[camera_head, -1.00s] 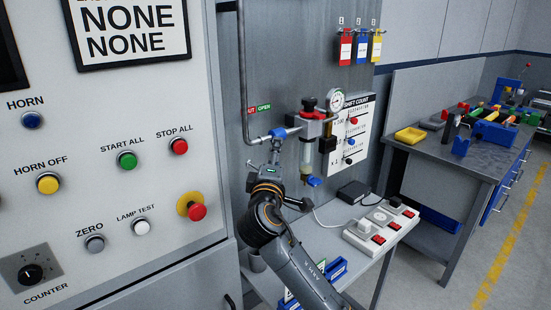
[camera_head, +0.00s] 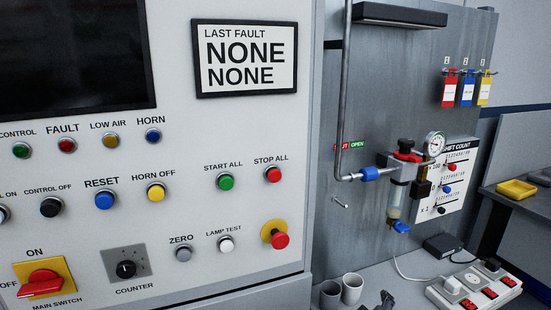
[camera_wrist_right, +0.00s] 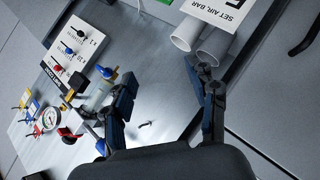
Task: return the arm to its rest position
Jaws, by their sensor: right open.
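My right gripper (camera_wrist_right: 168,98) is open and empty in the right wrist view, its two dark fingers spread apart with grey surface showing between them. In the head view only a small dark piece, probably its tip, shows at the bottom edge, just right of two grey cups (camera_head: 352,288); the rest of that arm is out of the picture. The air regulator (camera_head: 405,180) with its gauge (camera_head: 435,143) and blue valve handle (camera_head: 372,174) is on the grey panel, clear of the gripper. My left gripper is in neither view.
The white control cabinet (camera_head: 200,125) fills the left, with a red emergency button (camera_head: 280,240) and a red main switch (camera_head: 45,282). A power strip (camera_head: 470,288) lies on the shelf at lower right. A white sign (camera_wrist_right: 212,10) is near the cups in the wrist view.

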